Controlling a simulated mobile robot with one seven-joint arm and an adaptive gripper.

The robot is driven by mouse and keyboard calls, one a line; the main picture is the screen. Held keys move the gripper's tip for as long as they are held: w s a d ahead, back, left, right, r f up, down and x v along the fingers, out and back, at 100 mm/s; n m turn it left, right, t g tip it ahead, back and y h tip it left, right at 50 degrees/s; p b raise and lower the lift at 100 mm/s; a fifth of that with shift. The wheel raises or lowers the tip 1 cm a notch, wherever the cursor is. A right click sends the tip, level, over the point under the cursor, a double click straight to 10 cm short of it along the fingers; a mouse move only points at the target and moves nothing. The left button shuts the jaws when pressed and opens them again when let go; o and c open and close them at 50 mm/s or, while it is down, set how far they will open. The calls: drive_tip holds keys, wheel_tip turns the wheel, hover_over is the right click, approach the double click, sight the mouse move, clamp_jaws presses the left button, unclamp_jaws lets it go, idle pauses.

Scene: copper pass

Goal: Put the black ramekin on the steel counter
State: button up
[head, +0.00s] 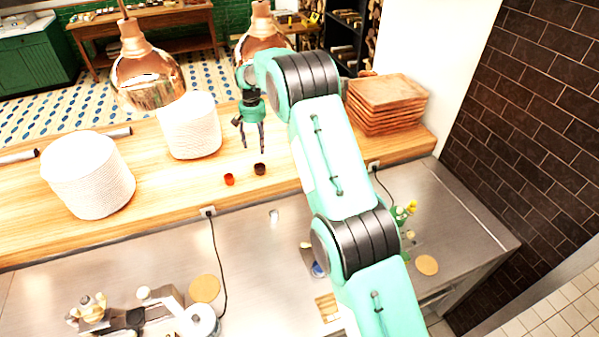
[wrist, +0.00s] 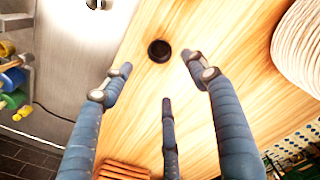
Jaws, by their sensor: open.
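The black ramekin (head: 260,169) is a small dark cup standing on the raised wooden shelf. It also shows in the wrist view (wrist: 159,51), upright, just beyond my fingertips. My gripper (head: 254,148) is above the shelf with its fingers pointing down, close to the ramekin in the head view. In the wrist view my gripper (wrist: 158,78) has its fingers spread, with nothing between them. The steel counter (head: 255,245) lies in front of and below the shelf; it also shows at the left of the wrist view (wrist: 85,60).
A red ramekin (head: 229,179) stands just left of the black one. White plate stacks (head: 90,180) and a pile of wooden boards (head: 385,105) stand on the shelf (head: 165,205). Copper lamps (head: 148,80) hang above. A metal cup (head: 273,215) stands on the counter amid bare steel.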

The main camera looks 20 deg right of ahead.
drive_tip(key=s+r+t, duration=0.1)
drive_tip(key=s+r, duration=0.4)
drive_tip(key=r, duration=0.4)
drive_tip(key=s+r, duration=0.5)
drive_tip(key=r, duration=0.3)
drive_tip(key=s+d+r+n+t, duration=0.2)
drive_tip(key=s+r, duration=1.2)
drive_tip(key=s, duration=0.3)
drive_tip(key=s+r+t, duration=0.1)
drive_tip(key=s+r, duration=0.1)
drive_tip(key=s, duration=0.8)
drive_tip(key=s+r, duration=0.2)
drive_tip(key=s, duration=0.7)
drive_tip(key=s+f, duration=0.2)
drive_tip(key=s, duration=0.6)
drive_tip(key=s+d+f+n+t, duration=0.1)
drive_tip(key=s+f, duration=0.2)
drive_tip(key=s, duration=0.5)
drive_tip(key=shift+s+f+t, duration=0.25)
drive_tip(key=shift+s+t, duration=0.05)
drive_tip(key=shift+s, duration=0.05)
drive_tip(key=shift+o, duration=0.5)
